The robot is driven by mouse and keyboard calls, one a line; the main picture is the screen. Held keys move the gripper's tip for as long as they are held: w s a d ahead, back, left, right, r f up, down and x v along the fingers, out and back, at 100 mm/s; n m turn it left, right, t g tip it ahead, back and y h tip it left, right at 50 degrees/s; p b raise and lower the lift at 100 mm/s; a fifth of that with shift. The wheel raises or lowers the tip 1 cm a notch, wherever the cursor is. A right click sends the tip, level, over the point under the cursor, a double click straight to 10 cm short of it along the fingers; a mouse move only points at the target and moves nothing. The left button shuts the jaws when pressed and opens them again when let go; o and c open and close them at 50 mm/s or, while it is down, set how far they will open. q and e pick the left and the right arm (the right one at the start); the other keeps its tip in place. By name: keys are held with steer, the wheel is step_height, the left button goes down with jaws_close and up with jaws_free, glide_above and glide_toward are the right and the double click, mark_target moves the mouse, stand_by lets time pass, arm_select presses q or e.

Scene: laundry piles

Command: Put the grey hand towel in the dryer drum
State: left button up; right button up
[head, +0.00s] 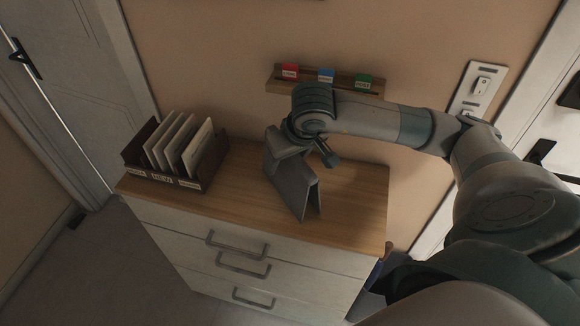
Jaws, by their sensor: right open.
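A grey, folded, tent-shaped thing (296,187) stands on the wooden top of a dresser in the head view. I cannot tell for sure whether it is the grey hand towel. My right gripper (312,150) is open and points down at its upper end. One dark finger shows at its right side; the rest is partly hidden, and I cannot tell whether the fingers touch it. My left gripper is not in view. No dryer drum is in view.
The dresser (258,210) has several drawers with grey handles. A dark file holder (204,181) with upright pale folders stands on its left. A wall rack (284,86) with red, blue and green tags hangs behind. Switches (481,85) are at the right; a door (70,75) is at the left.

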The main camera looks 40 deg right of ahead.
stand_by(0.4)
steer(key=c, duration=1.3)
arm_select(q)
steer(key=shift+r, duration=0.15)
